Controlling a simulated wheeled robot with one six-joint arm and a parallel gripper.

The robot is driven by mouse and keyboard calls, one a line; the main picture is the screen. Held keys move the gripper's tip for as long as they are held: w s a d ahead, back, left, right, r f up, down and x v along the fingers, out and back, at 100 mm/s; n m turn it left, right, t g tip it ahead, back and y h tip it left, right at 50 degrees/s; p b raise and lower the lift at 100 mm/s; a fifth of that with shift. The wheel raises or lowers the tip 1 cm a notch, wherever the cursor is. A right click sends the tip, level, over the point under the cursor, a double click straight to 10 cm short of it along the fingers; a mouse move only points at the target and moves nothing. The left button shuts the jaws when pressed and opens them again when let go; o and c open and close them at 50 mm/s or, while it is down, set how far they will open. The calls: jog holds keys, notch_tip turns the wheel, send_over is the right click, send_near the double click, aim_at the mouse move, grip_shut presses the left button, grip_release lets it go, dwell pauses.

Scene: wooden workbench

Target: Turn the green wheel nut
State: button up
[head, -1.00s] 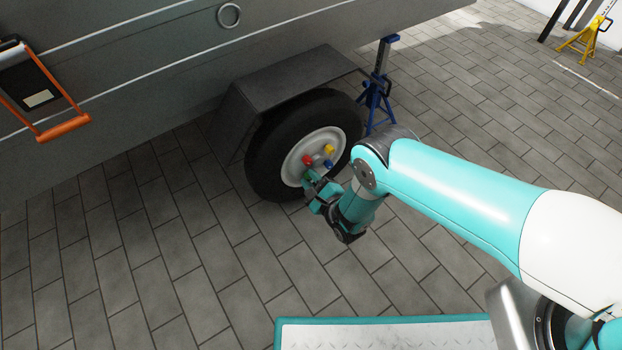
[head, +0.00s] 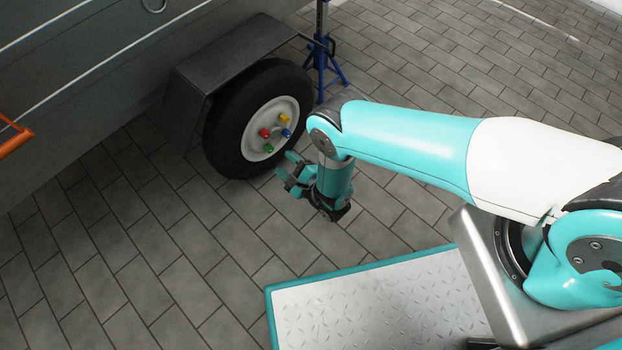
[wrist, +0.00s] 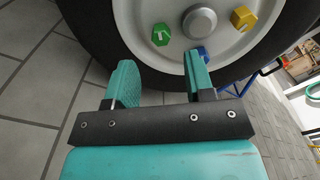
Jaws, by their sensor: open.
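The green wheel nut (head: 268,148) is the lowest of the coloured nuts on the white wheel rim (head: 250,143). In the wrist view the green nut (wrist: 161,35) shows a white mark on its face and lies ahead of the gap between my fingers. My gripper (head: 284,164) is open and empty, a little out from the wheel and apart from the nut. In the wrist view its two teal fingers (wrist: 160,64) are spread, and the right one partly covers the blue nut (wrist: 202,51).
A red nut (head: 264,132) and a yellow nut (head: 284,118) sit near the green one. The black tyre (head: 222,135) is under a grey fender (head: 225,55). A blue jack stand (head: 322,55) stands behind the wheel. Paved floor (head: 200,260) is clear in front.

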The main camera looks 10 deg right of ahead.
jog(key=p+v, duration=0.3)
jog(key=v, duration=0.8)
